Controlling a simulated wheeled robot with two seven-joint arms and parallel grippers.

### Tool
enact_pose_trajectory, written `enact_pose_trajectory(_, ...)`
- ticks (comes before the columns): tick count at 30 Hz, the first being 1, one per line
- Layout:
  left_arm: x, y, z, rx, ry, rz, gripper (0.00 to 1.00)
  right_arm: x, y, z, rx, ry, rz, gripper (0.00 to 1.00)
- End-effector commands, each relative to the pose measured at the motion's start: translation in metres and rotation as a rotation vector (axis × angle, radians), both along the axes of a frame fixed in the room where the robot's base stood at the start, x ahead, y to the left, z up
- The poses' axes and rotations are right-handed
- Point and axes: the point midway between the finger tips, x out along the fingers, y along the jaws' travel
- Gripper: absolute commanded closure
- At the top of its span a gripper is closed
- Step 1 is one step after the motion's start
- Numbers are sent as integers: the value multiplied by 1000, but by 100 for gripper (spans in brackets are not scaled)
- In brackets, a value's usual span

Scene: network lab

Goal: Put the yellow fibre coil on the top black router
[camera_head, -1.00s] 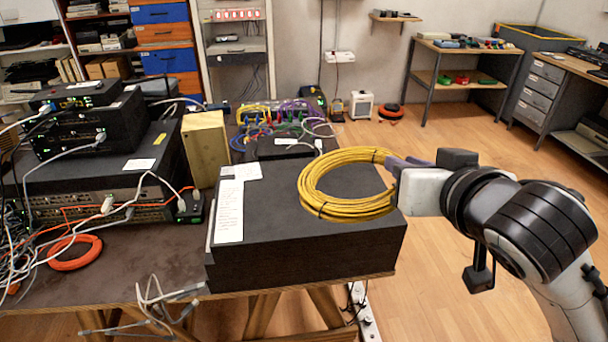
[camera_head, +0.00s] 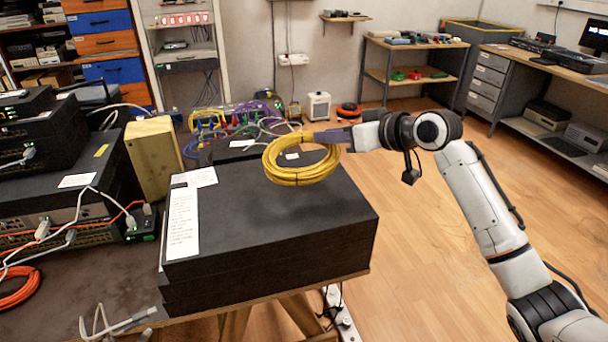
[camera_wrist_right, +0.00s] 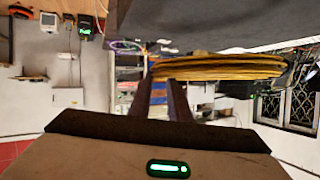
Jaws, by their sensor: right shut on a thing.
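The yellow fibre coil (camera_head: 302,174) is a round bundle with dark ties. My right gripper (camera_head: 335,137) is shut on its far right rim and holds it above a large black box, with a shadow on the box below. In the right wrist view the coil (camera_wrist_right: 225,68) shows nearly edge-on beside the fingers (camera_wrist_right: 162,88). The top black router (camera_head: 25,104) sits on a stack of black devices at the left edge, partly cut off by the frame. My left gripper is not in view.
The large black box (camera_head: 270,235) stands at the table's front right corner with white paper labels on it. A tan block (camera_head: 153,158) stands between it and the device stack (camera_head: 75,190). Cables and an orange coil (camera_head: 18,287) lie at left. Colourful patch cables are behind.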

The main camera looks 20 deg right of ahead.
Motion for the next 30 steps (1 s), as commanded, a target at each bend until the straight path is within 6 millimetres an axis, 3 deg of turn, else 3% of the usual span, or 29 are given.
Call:
enact_pose_trajectory(3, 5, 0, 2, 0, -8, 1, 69, 0, 0, -21, 2, 1, -2, 100)
enact_pose_trajectory(8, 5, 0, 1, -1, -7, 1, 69, 0, 0, -32, 2, -1, -2, 100)
enact_pose_trajectory(15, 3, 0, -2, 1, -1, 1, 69, 0, 0, -64, 2, 2, -3, 100)
enact_pose_trajectory(23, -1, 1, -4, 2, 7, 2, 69, 0, 0, -66, 0, -2, -3, 100)
enact_pose_trajectory(24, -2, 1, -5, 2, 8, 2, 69, 0, -1, -67, -1, 0, -3, 76)
enact_pose_trajectory(27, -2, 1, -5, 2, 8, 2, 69, 0, 0, -67, -1, 0, -3, 63)
enact_pose_trajectory(30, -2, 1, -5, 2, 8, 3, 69, 0, 0, -67, -1, 0, -3, 63)
